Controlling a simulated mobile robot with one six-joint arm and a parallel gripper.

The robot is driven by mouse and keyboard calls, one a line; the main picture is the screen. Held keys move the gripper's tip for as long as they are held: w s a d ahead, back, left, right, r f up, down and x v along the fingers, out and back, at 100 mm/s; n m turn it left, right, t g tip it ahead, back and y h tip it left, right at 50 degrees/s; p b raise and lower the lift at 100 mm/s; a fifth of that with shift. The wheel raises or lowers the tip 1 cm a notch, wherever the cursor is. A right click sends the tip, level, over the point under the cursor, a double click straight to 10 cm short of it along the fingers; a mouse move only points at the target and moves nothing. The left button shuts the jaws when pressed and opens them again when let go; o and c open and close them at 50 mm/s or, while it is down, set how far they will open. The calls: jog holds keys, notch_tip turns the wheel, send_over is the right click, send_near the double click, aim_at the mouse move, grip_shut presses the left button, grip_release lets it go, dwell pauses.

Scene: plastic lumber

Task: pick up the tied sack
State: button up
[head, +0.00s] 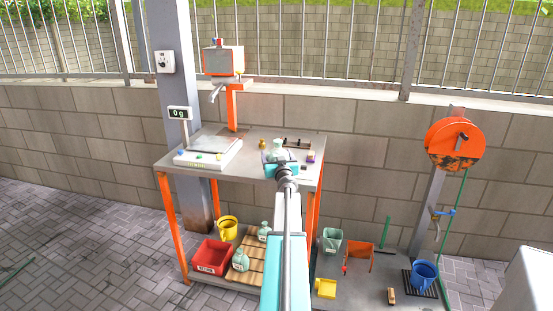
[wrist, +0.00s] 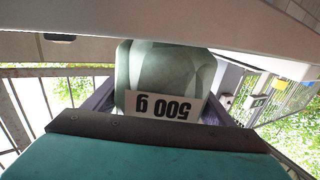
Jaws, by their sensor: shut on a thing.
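The tied sack (wrist: 163,72) is pale green with a white label reading "500 g", upside down in the wrist view. It also shows in the head view (head: 277,146), just beyond my gripper (head: 281,157) at the right part of the workbench top (head: 245,172). My gripper is shut on the sack, with dark fingers on both of its sides in the wrist view. The sack's neck and underside are hidden, and I cannot tell whether it touches the bench.
A scale (head: 209,151) on the bench carries small items; its display (head: 179,113) reads 0 g. A brass weight (head: 262,143) and a purple-yellow item (head: 311,156) stand nearby. Two similar sacks (head: 264,231) (head: 240,259), a red bin (head: 213,257) and a yellow bucket (head: 228,228) sit below.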

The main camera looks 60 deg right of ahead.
dwell(0.3)
jog(key=o, duration=1.5)
jog(key=shift+f, duration=0.1)
jog(key=shift+p+v, duration=0.8)
jog(key=shift+v, duration=5.25)
